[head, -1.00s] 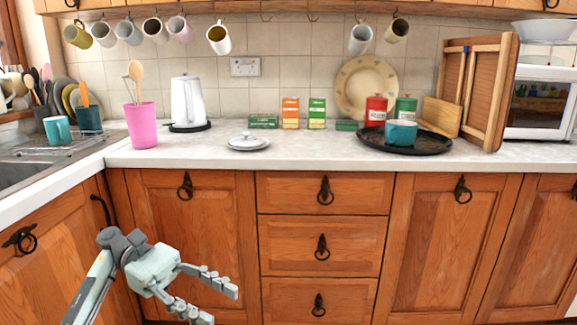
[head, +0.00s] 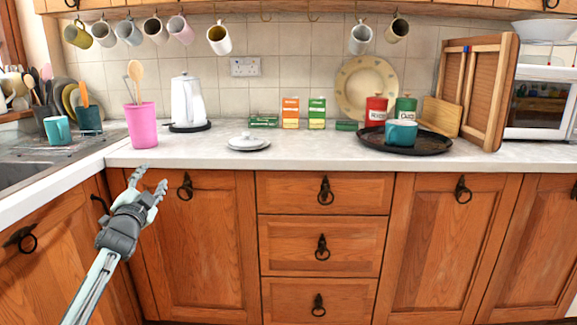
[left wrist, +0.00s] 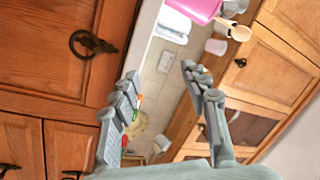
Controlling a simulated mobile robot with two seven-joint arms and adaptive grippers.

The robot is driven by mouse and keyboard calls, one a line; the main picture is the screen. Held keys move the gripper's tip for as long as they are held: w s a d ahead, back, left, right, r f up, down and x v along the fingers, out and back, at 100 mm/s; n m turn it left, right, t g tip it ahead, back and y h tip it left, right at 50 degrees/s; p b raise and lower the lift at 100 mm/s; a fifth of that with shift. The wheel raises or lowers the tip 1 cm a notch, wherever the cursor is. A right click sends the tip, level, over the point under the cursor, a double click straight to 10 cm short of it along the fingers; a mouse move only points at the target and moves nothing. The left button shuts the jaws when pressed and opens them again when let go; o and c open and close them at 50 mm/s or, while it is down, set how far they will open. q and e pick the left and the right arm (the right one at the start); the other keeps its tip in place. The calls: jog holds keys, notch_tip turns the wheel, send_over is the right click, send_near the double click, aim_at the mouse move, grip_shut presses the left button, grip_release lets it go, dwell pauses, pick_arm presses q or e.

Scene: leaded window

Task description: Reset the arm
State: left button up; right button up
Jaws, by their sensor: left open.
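My left gripper (head: 150,180) is open and empty in the head view. It is in front of the left cupboard door, just below the worktop edge, with its fingers pointing up. In the left wrist view its two fingers (left wrist: 160,95) are spread apart with nothing between them. My right gripper is in neither view.
The worktop (head: 300,152) runs above the cupboards. A pink pot (head: 141,126) with utensils stands near its front edge, above my left gripper. A white kettle (head: 187,103), a white lid (head: 248,142) and a black tray (head: 432,144) with a teal mug (head: 401,133) are on it.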

pick_arm(q)
jog(key=s+a+f+n+g+y, duration=0.1)
jog(key=s+a+f+n+g, duration=0.1)
jog(key=f+n+g, duration=0.35)
jog(key=s+a+f+n+g+y, duration=0.1)
jog(key=a+f+n+g, duration=0.15)
jog(key=f, duration=0.65)
jog(key=s+d+f+g+h, duration=0.1)
jog(key=s+d+f+g, duration=0.1)
jog(key=s+f, duration=0.7)
jog(key=s+d+f+g, duration=0.25)
jog(key=s+f, duration=0.25)
jog(key=f, duration=0.7)
jog(key=s+d+f+g, duration=0.1)
jog(key=s+d+f, duration=0.1)
jog(key=s+f, duration=0.5)
jog(key=s+d+f+g+h, duration=0.1)
jog(key=s+f, duration=0.6)
jog(key=s, duration=1)
jog(key=s+d+f+g, duration=0.3)
jog(key=s+d+f, duration=0.2)
jog(key=s, duration=0.8)
notch_tip(320, 180, down, 3)
jog(key=shift+r+h, duration=0.1)
jog(key=shift+h, duration=0.3)
jog(key=shift+d, duration=0.1)
